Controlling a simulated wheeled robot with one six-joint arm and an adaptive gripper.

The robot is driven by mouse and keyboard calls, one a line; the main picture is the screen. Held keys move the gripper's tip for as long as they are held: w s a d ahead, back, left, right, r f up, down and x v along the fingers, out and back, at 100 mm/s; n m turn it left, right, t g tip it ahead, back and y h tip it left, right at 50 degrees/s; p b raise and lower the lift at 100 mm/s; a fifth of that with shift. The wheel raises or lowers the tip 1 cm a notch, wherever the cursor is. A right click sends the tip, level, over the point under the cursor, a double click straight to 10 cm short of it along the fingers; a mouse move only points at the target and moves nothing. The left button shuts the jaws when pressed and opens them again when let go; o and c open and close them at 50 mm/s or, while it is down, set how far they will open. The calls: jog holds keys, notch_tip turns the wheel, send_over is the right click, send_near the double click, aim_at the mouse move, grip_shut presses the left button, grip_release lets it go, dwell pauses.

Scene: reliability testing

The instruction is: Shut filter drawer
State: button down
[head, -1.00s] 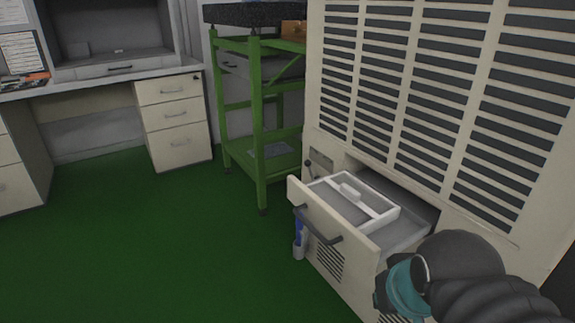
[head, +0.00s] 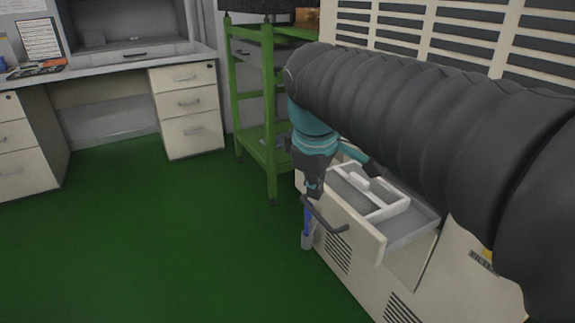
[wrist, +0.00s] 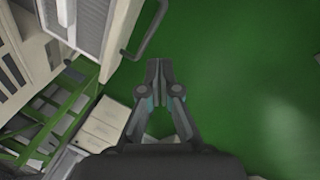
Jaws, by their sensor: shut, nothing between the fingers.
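The filter drawer (head: 352,232) is pulled out of the beige cabinet, with a dark bar handle (head: 338,230) on its front. A white divided tray (head: 400,206) lies inside it. My gripper (head: 314,192) points down in front of the drawer, near the left end of the handle. In the wrist view, my gripper's fingertips (wrist: 159,68) are together and empty, with green floor beyond them. The drawer handle (wrist: 152,30) shows above and left of them there, apart from them in the picture. Contact with the drawer cannot be told. My arm hides part of the cabinet.
The beige cabinet (head: 455,262) has slatted vents. A green metal stand (head: 268,100) is behind the gripper, left of the cabinet. A blue and white item (head: 307,232) stands beside the cabinet. A desk with drawers (head: 187,105) is at the back left. The green floor (head: 150,240) is clear.

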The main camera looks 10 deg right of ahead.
jog(key=w+a+r+n+g+h+b, duration=0.1)
jog(key=w+a+n, duration=0.3)
jog(key=w+n, duration=0.3)
jog(key=w+a+r+n+g+h+b, duration=0.15)
jog(key=w+a+n, duration=0.3)
jog(key=w, duration=0.45)
jog(key=w+d+f+b, duration=0.2)
jog(key=d+f, duration=0.6)
jog(key=f, duration=0.1)
jog(key=shift+w+r+t, duration=0.1)
jog(key=shift+t, duration=0.15)
